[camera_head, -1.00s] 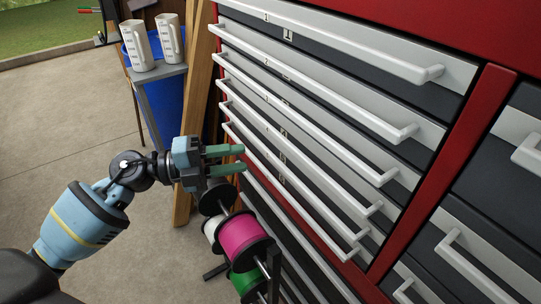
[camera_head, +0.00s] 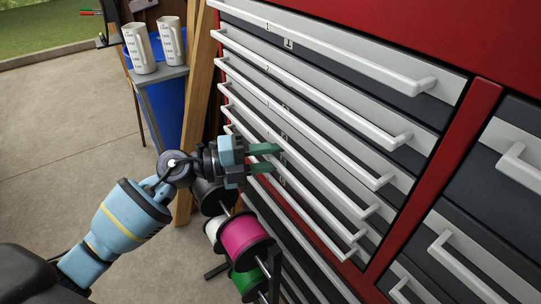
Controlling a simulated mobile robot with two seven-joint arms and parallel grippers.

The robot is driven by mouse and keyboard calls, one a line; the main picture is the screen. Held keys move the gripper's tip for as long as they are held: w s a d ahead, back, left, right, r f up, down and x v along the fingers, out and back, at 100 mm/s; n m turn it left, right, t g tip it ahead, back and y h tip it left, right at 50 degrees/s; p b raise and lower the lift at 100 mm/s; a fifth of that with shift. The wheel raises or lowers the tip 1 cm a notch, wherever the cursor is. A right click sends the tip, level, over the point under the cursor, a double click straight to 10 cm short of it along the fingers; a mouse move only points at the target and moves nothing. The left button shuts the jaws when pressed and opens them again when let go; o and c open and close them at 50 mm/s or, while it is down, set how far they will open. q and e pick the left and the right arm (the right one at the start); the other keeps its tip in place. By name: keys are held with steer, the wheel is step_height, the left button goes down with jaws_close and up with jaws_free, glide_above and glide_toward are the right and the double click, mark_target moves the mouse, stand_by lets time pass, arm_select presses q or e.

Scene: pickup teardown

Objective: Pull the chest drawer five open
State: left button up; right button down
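The chest (camera_head: 483,112) is red with dark, silver-topped drawers and long pale bar handles, filling the right of the view. All its visible drawers look shut. The handle of drawer five (camera_head: 327,205) appears to be the fifth bar down in the wide stack; its label is too small to read surely. My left gripper (camera_head: 268,159) is open, its two green fingers pointing right, apart and with nothing seen between them. The fingers overlap the left part of the lower handles in the picture and hide a piece of them. I cannot tell whether they touch. My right gripper is not in view.
Pink (camera_head: 246,239) and green (camera_head: 249,283) spools on a rack stand just below my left gripper, close to the chest front. Wooden boards (camera_head: 196,95) lean left of the chest. Two white jugs (camera_head: 137,47) stand on a small table (camera_head: 160,76). Concrete floor is clear at left.

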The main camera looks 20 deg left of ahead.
arm_select(q)
jaws_close()
steer(key=shift+s+a, duration=0.1)
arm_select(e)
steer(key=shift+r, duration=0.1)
